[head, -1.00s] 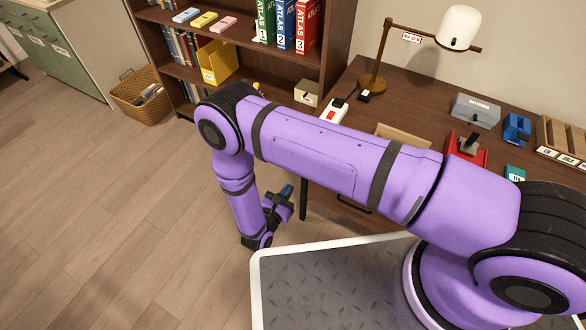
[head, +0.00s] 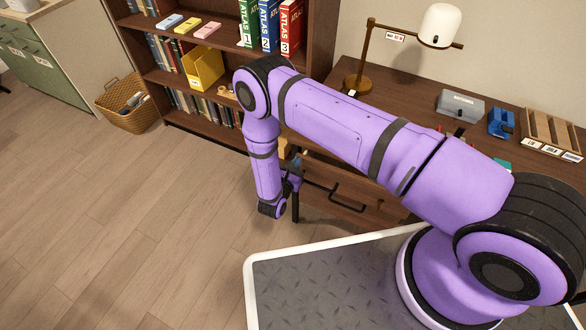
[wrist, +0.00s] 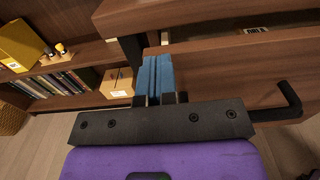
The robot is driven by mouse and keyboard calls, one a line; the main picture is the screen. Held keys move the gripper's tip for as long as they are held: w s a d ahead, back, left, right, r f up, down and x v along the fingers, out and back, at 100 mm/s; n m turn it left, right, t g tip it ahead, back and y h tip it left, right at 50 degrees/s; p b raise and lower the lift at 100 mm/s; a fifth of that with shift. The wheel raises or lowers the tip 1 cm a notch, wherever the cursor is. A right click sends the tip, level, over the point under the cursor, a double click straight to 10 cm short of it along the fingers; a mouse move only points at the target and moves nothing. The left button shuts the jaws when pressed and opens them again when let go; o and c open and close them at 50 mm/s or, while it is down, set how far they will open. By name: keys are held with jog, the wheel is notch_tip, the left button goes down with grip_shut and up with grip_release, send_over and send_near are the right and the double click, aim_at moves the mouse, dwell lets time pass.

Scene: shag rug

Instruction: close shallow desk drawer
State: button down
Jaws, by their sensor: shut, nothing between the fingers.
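The desk drawer (wrist: 230,72) is pulled out below the desktop, with a gap showing its inside in the wrist view. Its brown front carries a black bar handle (wrist: 288,103) at the right. In the head view the handle (head: 349,200) shows below my arm, which hides much of the drawer. My gripper (wrist: 156,60) has its blue fingers shut together and empty, at the left end of the drawer front. Whether they touch it I cannot tell. In the head view my gripper (head: 297,164) is partly hidden beside the desk's left side.
The wooden desk (head: 400,88) holds a lamp (head: 366,55), a grey box (head: 460,106) and a blue item (head: 501,122). A bookshelf (head: 225,125) stands left of the desk, with a wicker basket (head: 128,108) beyond. The floor at left is clear.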

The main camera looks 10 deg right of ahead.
dwell(0.3)
jog(key=shift+x, duration=1.35)
jog(key=v, duration=1.4)
